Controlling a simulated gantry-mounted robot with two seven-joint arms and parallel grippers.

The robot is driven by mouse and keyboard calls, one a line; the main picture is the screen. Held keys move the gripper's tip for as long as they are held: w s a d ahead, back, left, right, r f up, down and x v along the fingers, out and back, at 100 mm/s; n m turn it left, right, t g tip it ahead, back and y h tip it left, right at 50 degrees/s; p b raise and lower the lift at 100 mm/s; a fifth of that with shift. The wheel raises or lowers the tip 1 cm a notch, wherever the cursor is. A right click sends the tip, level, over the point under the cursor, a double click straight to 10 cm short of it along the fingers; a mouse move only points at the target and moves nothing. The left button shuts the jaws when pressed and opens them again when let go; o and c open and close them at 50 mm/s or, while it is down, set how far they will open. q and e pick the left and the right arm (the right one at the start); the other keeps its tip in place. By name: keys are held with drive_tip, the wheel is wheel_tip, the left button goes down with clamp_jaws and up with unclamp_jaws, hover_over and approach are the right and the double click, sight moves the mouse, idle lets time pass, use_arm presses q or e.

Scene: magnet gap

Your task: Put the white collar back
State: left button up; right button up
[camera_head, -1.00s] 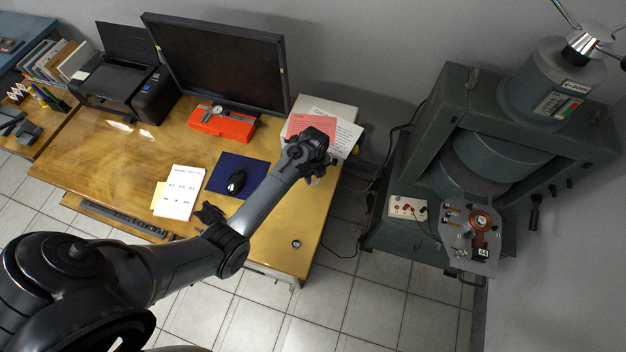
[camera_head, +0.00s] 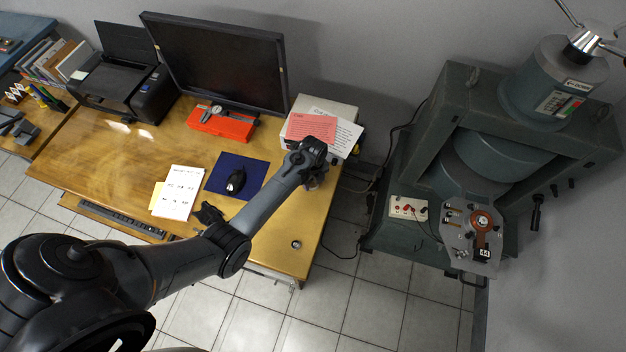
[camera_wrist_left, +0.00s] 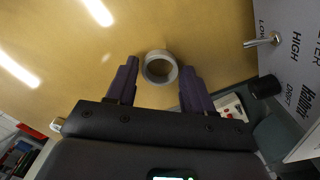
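The white collar (camera_wrist_left: 160,67) is a short pale ring on the wooden desk in the left wrist view. My left gripper (camera_wrist_left: 158,88) has its two dark fingers apart, one on each side of the collar as seen there. A thin gap shows between the collar and each finger. In the head view my left gripper (camera_head: 315,182) points down over the right end of the desk, and my wrist mostly hides the collar. My right gripper is in neither view.
A meter box (camera_wrist_left: 291,60) with a toggle and knob stands close on the right, with papers (camera_head: 313,130) on it. The magnet stand (camera_head: 400,165) is to the right, with a plate (camera_head: 459,238) bearing a copper-coloured ring.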

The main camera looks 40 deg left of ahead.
use_arm(q)
drive_tip(key=shift+o, duration=1)
drive_tip(key=shift+r, duration=0.1)
wheel_tip(320, 180, up, 12)
drive_tip(key=p, duration=0.2)
drive_tip(key=s+d+r+n+t, duration=0.1)
drive_tip(key=s+d+r+n, duration=0.1)
drive_tip(key=s+n, duration=0.4)
drive_tip(key=s+d+r+n+t, duration=0.1)
drive_tip(key=s+d+r+n, duration=0.2)
drive_tip(key=s, duration=0.7)
drive_tip(key=s+d+r+n+t, duration=0.1)
drive_tip(key=s+d+r+n, duration=0.2)
drive_tip(key=s+d+n, duration=0.3)
drive_tip(key=s+n, duration=0.2)
drive_tip(key=n, duration=0.2)
drive_tip(key=shift+s+t, duration=0.3)
drive_tip(key=shift+r+p, duration=0.15)
drive_tip(key=shift+p, duration=0.15)
